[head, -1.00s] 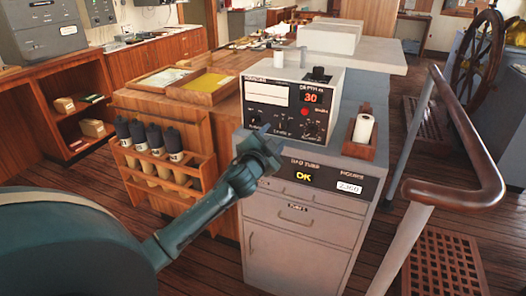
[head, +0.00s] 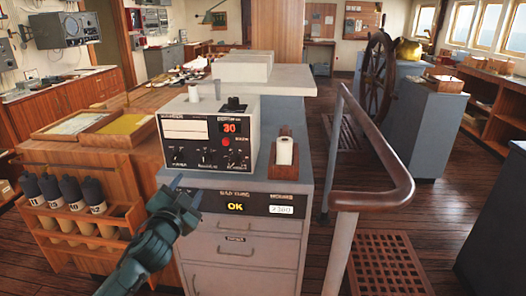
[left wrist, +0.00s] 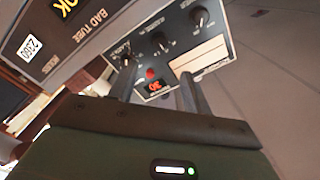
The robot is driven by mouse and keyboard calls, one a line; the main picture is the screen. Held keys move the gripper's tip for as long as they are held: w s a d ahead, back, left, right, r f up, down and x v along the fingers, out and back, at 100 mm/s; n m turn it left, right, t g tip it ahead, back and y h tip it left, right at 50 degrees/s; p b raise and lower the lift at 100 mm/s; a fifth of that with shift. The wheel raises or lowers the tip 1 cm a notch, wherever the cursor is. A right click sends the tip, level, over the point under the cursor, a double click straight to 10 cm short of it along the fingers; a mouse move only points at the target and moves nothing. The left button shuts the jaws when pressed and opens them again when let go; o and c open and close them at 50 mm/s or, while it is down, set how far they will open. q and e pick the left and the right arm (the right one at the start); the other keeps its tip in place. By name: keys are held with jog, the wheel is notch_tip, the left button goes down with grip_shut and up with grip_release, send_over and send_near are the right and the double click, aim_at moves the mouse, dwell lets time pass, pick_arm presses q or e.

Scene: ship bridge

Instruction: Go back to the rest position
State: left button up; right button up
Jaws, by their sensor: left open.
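My left gripper (head: 176,196) is open and empty, in front of the upper left part of the grey cabinet (head: 236,250) in the head view. It is below a tester box (head: 210,140) with knobs, a red button and a red display reading 30. In the left wrist view, the two fingers (left wrist: 157,78) stand apart, with the tester's panel (left wrist: 175,45) beyond them and nothing between them. A panel (head: 247,203) on the cabinet front shows a yellow OK and a small number label. My right gripper is not in view.
A wooden rack (head: 75,225) with several dark-capped tubes is left of my left gripper. A white roll in a wooden holder (head: 284,160) stands right of the tester. Open floor lies farther right.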

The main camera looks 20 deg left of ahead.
pick_arm(q)
jog(key=s+d+f+g+h, duration=0.2)
jog(key=s+d+f, duration=0.35)
jog(key=f, duration=0.35)
jog(key=s+d+f+g+h, duration=0.25)
jog(key=s+d+f, duration=0.25)
jog(key=d+f, duration=0.25)
jog(key=s+d+f+n+g+h, duration=0.1)
jog(key=s+d+f, duration=0.2)
jog(key=s+d, duration=0.2)
jog(key=s+d+f+n+g+h, duration=0.1)
jog(key=s+d+f+n+h, duration=0.1)
jog(key=s+d+f, duration=0.2)
jog(key=s+d, duration=0.1)
jog(key=s, duration=0.2)
jog(key=shift+s+f+p, duration=0.25)
jog(key=shift+s+p, duration=0.05)
jog(key=shift+p, duration=0.1)
dwell(0.8)
